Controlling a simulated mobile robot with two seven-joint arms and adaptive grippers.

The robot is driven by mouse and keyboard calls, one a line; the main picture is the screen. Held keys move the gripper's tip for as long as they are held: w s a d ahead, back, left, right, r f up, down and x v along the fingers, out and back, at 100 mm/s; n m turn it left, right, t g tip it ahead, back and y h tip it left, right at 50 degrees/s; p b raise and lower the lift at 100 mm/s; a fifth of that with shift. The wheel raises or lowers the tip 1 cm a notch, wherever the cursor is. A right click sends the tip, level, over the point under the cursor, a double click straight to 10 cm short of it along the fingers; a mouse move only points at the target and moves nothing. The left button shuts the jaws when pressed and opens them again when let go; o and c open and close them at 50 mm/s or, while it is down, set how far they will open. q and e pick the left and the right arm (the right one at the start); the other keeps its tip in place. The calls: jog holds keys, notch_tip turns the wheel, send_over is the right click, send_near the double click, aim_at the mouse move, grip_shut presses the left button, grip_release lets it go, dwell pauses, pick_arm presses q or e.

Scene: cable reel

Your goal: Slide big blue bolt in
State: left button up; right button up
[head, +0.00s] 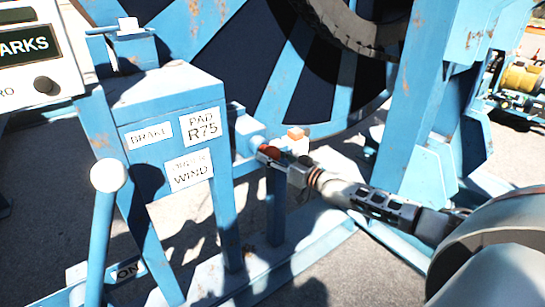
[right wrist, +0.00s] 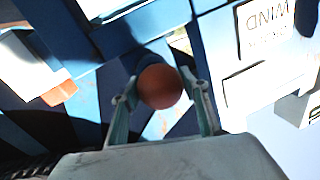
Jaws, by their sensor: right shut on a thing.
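The big blue bolt (head: 250,130) is a thick blue cylinder on the frame right of the label box in the head view. In the right wrist view the knob (right wrist: 160,87) sits between the two fingers of the gripper (right wrist: 165,100). The fingers hide part of the knob in the head view, and how it joins the bolt is hard to see. My left gripper is not in view.
A blue box (head: 165,100) carries labels for brake, pad and wind. A blue lever with a white ball (head: 108,175) stands in front of it. The large blue reel (head: 300,80) fills the back. A blue post (head: 405,100) stands right of my right gripper.

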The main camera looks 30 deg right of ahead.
jog(key=o, duration=1.5)
jog(key=shift+w+r, duration=0.15)
jog(key=shift+r, duration=0.05)
jog(key=shift+o, duration=0.4)
jog(key=shift+w+f, duration=0.15)
jog(key=shift+s+d+f, duration=0.1)
jog(key=shift+s, duration=0.35)
jog(key=v, duration=1.1)
jog(key=shift+s, duration=0.15)
jog(key=s+a+f+n+g+h, duration=0.2)
jog(key=s+a+f+g, duration=0.4)
jog(key=s+a+f, duration=1.9)
jog(key=shift+s+a+f+n+g, duration=0.4)
jog(key=shift+s+f+n, duration=0.3)
jog(key=shift+f, duration=0.25)
